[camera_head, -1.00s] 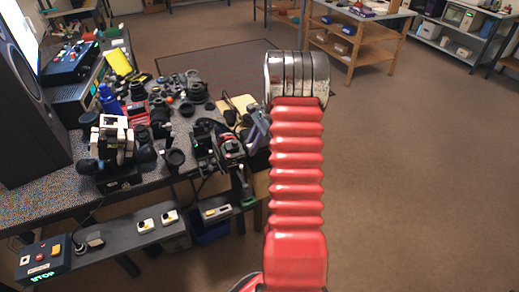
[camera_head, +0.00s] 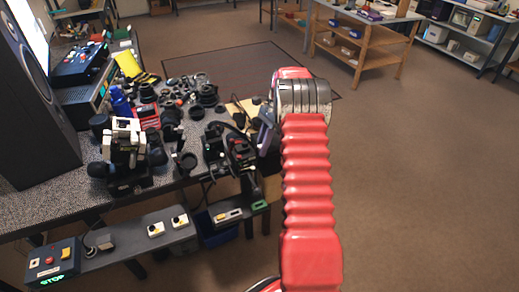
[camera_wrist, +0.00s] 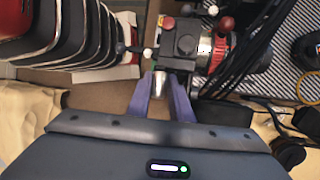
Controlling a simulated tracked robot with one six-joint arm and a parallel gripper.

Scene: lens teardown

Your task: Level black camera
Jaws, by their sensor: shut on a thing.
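A dark block-like device (camera_wrist: 186,42), seemingly the black camera, has a red knob on top and a red ring (camera_wrist: 218,52) at its right side in the wrist view. In the head view it seems to be the dark piece with red (camera_head: 240,152) at the table's right end. My gripper (camera_wrist: 160,92) has its purple fingers closed around a silver cylinder (camera_wrist: 160,80) just below the block. I cannot tell whether the cylinder is joined to the camera. In the head view my gripper (camera_head: 266,128) is partly hidden behind my arm. The camera's exact tilt is unclear.
The speckled table (camera_head: 55,203) is crowded with lenses, a white device (camera_head: 125,135) and a blue bottle (camera_head: 121,103). Black cables (camera_wrist: 262,50) run right of the camera in the wrist view. The floor (camera_head: 420,170) right of my arm is clear.

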